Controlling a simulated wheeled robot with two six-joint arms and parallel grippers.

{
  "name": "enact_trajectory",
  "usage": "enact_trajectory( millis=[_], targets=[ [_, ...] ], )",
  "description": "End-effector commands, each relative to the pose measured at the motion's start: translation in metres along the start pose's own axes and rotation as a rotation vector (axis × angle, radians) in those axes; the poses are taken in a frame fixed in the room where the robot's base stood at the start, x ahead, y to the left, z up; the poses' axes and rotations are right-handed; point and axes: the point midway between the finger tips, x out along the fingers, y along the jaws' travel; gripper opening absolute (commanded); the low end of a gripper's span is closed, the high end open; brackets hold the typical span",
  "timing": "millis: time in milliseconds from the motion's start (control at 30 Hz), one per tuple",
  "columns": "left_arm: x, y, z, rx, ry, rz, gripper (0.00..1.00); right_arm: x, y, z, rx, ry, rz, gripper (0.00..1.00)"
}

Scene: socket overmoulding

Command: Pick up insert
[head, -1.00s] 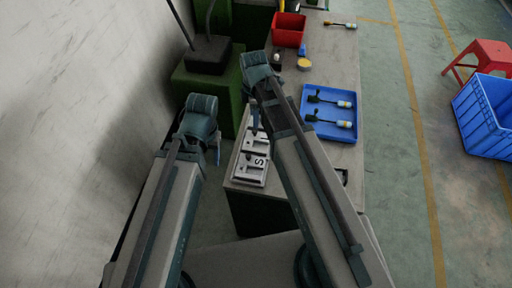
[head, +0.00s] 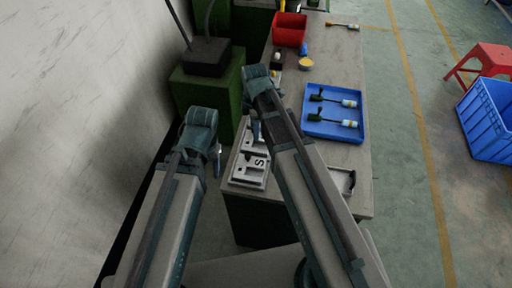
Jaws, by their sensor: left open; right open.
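I cannot pick out the insert for certain in the head view. A pale metal mould (head: 249,168) with dark recesses and an S-shaped mark lies at the near left of the bench. My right gripper (head: 256,131) points down over the far end of the mould, partly hidden by its own arm. It is open, and I see nothing held in it. My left gripper (head: 218,164) is open and apart from the mould, left of the bench edge. A small grey holder with a dark recess (head: 343,181) lies at the bench's near right, partly behind my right arm.
A dark box stands on a green cabinet (head: 196,85) at left. A blue crate (head: 488,117) and red stool (head: 486,60) stand at right.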

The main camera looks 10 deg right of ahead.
Motion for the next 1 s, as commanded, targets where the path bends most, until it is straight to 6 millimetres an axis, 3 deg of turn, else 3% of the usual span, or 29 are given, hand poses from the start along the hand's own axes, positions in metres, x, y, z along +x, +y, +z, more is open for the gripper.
enact_trajectory(
  millis=[267,600,1000],
  targets=[
    [0.0026,0.0003,-0.0002,0.0,0.0,0.0,0.56,0.0026,0.0,-0.0001,0.0,0.0,0.0,0.6],
    [0.0026,0.0003,-0.0002,0.0,0.0,0.0,0.56,0.0026,-0.0001,-0.0001,0.0,0.0,0.0,0.0],
    [0.0027,0.0003,-0.0002,0.0,0.0,0.0,0.56,0.0027,0.0,0.0,0.0,0.0,0.0,0.0]
  ],
)
